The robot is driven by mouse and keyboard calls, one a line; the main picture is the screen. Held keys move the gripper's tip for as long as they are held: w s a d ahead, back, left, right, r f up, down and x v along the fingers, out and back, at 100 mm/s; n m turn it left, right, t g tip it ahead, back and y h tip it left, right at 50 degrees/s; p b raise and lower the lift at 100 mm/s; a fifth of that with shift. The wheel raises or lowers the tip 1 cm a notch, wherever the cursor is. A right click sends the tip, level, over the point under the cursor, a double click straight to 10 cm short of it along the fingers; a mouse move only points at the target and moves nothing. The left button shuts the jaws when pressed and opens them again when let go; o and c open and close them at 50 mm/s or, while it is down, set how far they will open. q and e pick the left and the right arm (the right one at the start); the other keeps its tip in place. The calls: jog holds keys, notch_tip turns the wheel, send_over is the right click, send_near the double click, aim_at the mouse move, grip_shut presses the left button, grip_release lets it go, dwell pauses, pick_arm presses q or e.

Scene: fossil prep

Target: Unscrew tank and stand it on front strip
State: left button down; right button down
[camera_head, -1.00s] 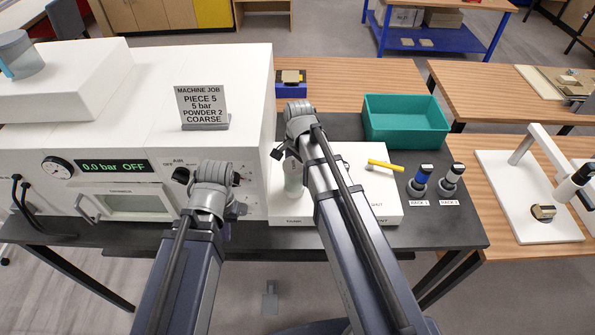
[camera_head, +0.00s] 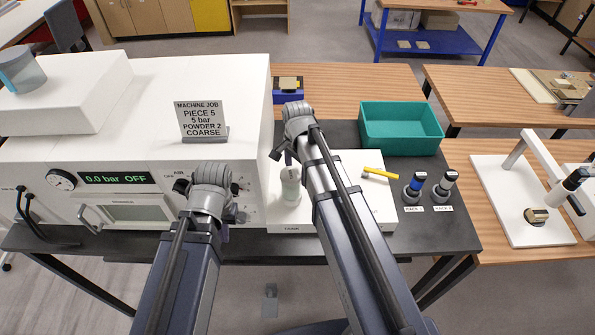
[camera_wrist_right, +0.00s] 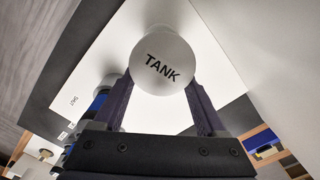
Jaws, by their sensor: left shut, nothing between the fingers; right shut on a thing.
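The tank is a pale, whitish cylinder (camera_head: 291,188), upright just right of the white machine's side, over the left part of the white board (camera_head: 376,214). My right gripper (camera_head: 288,165) is shut on it from above, partly hidden by its arm. In the right wrist view the tank's round top, lettered TANK (camera_wrist_right: 162,62), sits between the two fingers. I cannot tell whether the tank's base touches the board or is still joined to anything. My left gripper (camera_head: 226,222) is shut and empty before the machine's front.
The white machine (camera_head: 225,85) reads 0.0 bar OFF and carries a job sign (camera_head: 202,118). A yellow-handled tool (camera_head: 380,173) lies on the board. Two rack holders with a blue (camera_head: 416,184) and a grey bottle (camera_head: 446,183) stand right. A teal bin (camera_head: 402,140) is behind.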

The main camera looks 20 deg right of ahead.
jog(key=shift+a+r, duration=0.35)
jog(key=shift+a, duration=0.05)
jog(key=shift+c, duration=1.6)
grip_release()
jog(key=shift+s+a, duration=0.1)
jog(key=o, duration=0.3)
jog(key=shift+s+a+r, duration=0.15)
jog(key=shift+s+a, duration=0.1)
jog(key=shift+a, duration=0.05)
jog(key=shift+w+d, duration=0.15)
jog(key=shift+d, duration=0.15)
